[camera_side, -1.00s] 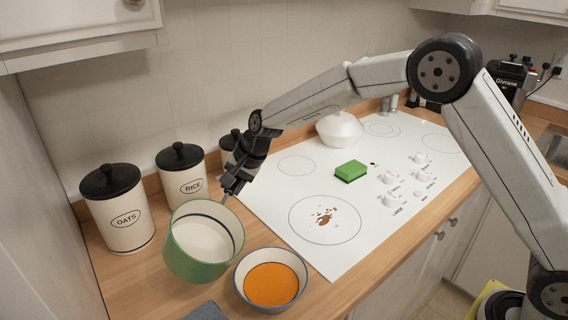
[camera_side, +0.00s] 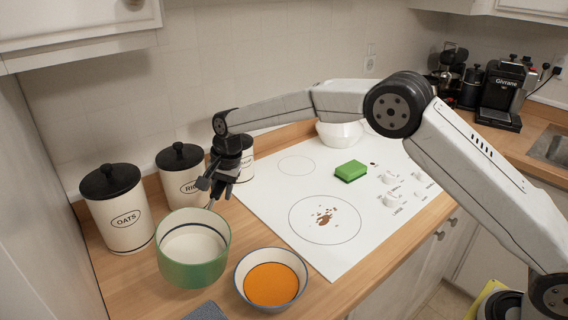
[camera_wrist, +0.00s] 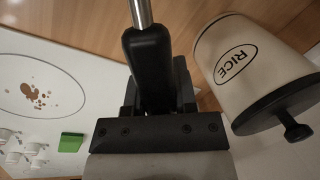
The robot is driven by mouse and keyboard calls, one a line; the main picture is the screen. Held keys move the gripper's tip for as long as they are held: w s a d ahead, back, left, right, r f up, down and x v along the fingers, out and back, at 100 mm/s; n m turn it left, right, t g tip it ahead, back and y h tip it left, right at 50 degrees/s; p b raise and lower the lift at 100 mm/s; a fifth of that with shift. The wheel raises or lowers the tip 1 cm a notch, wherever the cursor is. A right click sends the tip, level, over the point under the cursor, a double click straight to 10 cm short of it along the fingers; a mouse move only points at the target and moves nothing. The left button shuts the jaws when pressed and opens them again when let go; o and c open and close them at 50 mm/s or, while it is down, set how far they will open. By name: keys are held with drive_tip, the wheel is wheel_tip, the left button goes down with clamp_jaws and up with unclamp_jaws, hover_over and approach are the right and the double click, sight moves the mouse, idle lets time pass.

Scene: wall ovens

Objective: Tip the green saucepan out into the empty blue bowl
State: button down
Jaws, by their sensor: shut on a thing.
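The green saucepan (camera_side: 193,268) is nearly upright at the front left in the side view. Its inside looks pale, with a dark line round the wall, and no orange shows in it. My gripper (camera_side: 216,192) is behind the pan and shut on its handle. In the wrist view the black handle (camera_wrist: 148,65) lies between the jaws, and the pan's body is out of view. The bowl (camera_side: 241,289), white with a blue rim, stands just right of the pan and holds orange contents (camera_side: 271,284). I cannot tell whether the pan touches the counter.
Canisters marked OATS (camera_side: 124,217) and RICE (camera_side: 178,192) stand behind the pan; RICE is close to my gripper in the wrist view (camera_wrist: 245,62). The white cooktop (camera_side: 290,232) has a brown stain (camera_side: 325,216) and a green sponge (camera_side: 351,171). A grey cloth (camera_side: 207,312) lies at the front.

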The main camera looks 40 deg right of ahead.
drive_tip(key=shift+w+a+f+g+h, duration=0.3)
drive_tip(key=shift+w+g, duration=0.05)
drive_tip(key=shift+g, duration=0.05)
drive_tip(key=shift+w+a+f+g+h+p, duration=0.35)
drive_tip(key=shift+f+g+h+p, duration=0.15)
drive_tip(key=shift+p, duration=0.4)
drive_tip(key=shift+r, duration=0.15)
drive_tip(key=shift+r, duration=2.95)
drive_tip(key=shift+d, duration=0.1)
